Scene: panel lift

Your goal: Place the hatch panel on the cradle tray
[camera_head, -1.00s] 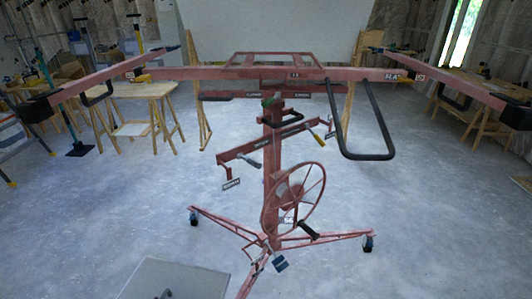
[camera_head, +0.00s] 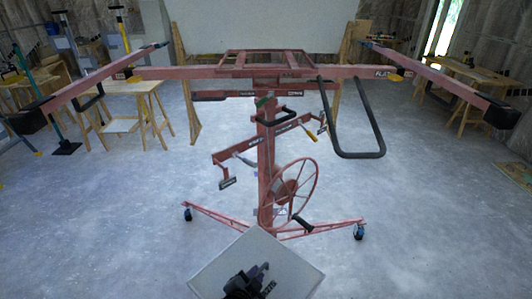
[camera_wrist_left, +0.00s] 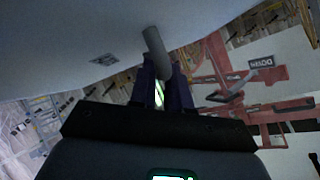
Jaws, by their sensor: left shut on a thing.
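The hatch panel (camera_head: 293,252) is a pale grey square plate low in the head view, in front of the red panel lift. My left gripper (camera_head: 250,281) is shut on its handle, on the near face. In the left wrist view the gripper (camera_wrist_left: 161,90) closes on a grey, rod-like handle (camera_wrist_left: 155,50); the panel (camera_wrist_left: 60,35) fills the upper left. The cradle tray seems to be the red open frame (camera_head: 267,53) on top of the lift, empty and well above the panel. The panel is apart from it. My right gripper is out of view.
The lift's column (camera_head: 266,165), spoked handwheel (camera_head: 290,190) and wheeled legs (camera_head: 325,228) stand just beyond the panel. Long red arms and a black loop handle (camera_head: 358,154) reach out at the top. Wooden trestles (camera_head: 140,100) stand behind. Open floor lies both sides.

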